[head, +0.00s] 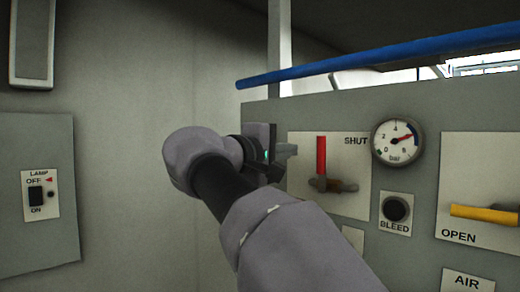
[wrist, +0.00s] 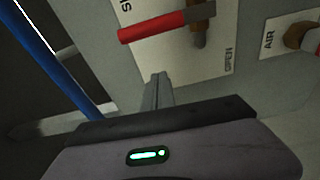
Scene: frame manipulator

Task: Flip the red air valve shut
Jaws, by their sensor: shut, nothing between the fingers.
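The red lever (head: 321,157) stands upright on its brown valve body (head: 335,185), on a white plate (head: 352,203) with SHUT at its upper right. In the wrist view the red lever (wrist: 165,27) points left, and OPEN shows at the plate's lower end. My gripper (head: 288,151) is shut and empty, just left of the lever in the head view, with a small gap seen between. The fingers (wrist: 157,90) also show in the wrist view, below the lever and apart from it. My arm hides the plate's lower left in the head view.
A gauge (head: 398,142), a BLEED button (head: 396,209) and a yellow lever (head: 484,214) sit to the right. A blue pipe (head: 380,54) runs above the panel. A lamp switch (head: 36,196) is at left.

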